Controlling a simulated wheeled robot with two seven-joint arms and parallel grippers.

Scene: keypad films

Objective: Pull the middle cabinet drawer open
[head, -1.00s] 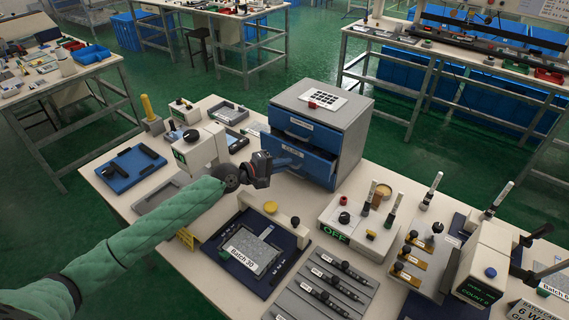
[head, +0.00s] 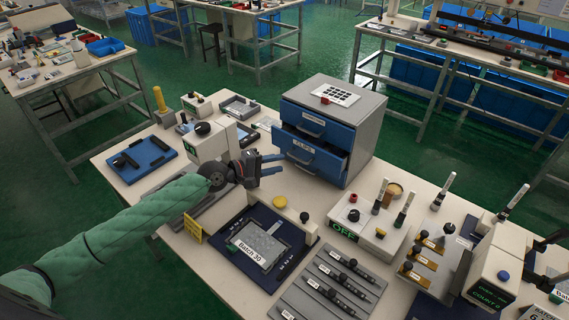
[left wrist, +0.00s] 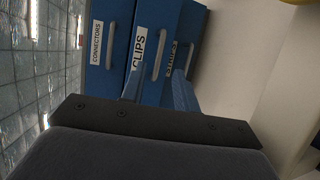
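The grey cabinet (head: 368,125) with blue drawers stands at the back of the table. Its middle drawer (head: 325,165), labelled CLIPS, stands partly out past the top drawer, with a dark gap at its right side. In the left wrist view the CLIPS drawer (left wrist: 150,22) lies between the CONNECTORS drawer (left wrist: 103,70) and a third drawer whose label is partly hidden. My left gripper (head: 281,163) is open and empty just left of the drawer fronts. Its blue fingers point at the CLIPS handle (left wrist: 162,50), which shows beyond and between them, apparently untouched.
A white box (head: 208,142) stands behind my left forearm.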

